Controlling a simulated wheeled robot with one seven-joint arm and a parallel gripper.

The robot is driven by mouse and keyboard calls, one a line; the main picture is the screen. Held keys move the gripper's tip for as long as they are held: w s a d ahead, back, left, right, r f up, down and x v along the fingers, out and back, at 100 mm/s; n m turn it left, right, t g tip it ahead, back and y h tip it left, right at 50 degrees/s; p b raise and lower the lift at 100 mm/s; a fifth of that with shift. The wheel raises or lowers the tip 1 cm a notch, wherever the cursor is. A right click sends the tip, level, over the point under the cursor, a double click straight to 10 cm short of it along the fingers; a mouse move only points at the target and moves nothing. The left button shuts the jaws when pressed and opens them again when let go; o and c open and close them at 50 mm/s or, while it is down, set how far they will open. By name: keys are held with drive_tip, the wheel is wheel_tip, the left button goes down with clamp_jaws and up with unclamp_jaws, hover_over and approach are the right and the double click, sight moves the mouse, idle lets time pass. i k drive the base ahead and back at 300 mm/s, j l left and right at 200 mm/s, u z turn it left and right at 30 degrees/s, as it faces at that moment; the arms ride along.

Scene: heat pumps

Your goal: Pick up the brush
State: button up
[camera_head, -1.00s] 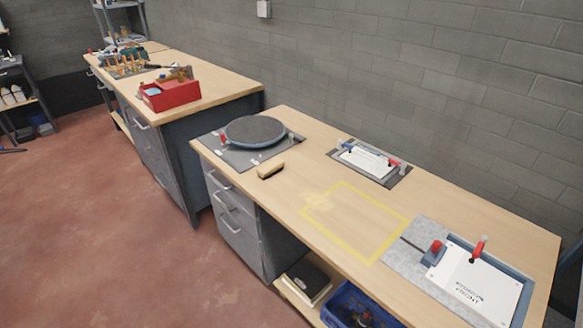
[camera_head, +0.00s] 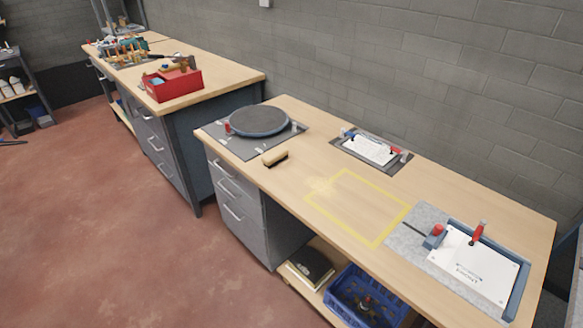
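The brush (camera_head: 275,158) is small, with a tan wooden back and dark bristles. It lies on the near workbench (camera_head: 305,173), close to its front edge. It is just in front of the grey plate that carries the round dark turntable (camera_head: 258,121). Nothing touches or covers the brush. My gripper and arm do not show in the head view.
A yellow taped rectangle (camera_head: 376,244) lies right of the brush. Two fixtures with white plates (camera_head: 370,149) (camera_head: 470,264) are on the bench. A blue crate (camera_head: 340,309) is on the lower shelf. A red toolbox (camera_head: 172,86) stands on the far bench. Red floor in front is clear.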

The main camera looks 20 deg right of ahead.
sight(272, 158)
drive_tip(key=i+j, duration=0.45)
drive_tip(key=i+j+u, duration=0.1)
drive_tip(key=i+j, duration=0.3)
drive_tip(key=i, duration=0.2)
drive_tip(key=i+j, duration=0.4)
drive_tip(key=i, duration=0.15)
drive_tip(key=i+j+u, duration=0.1)
drive_tip(key=i+j, duration=0.3)
drive_tip(key=i, duration=0.15)
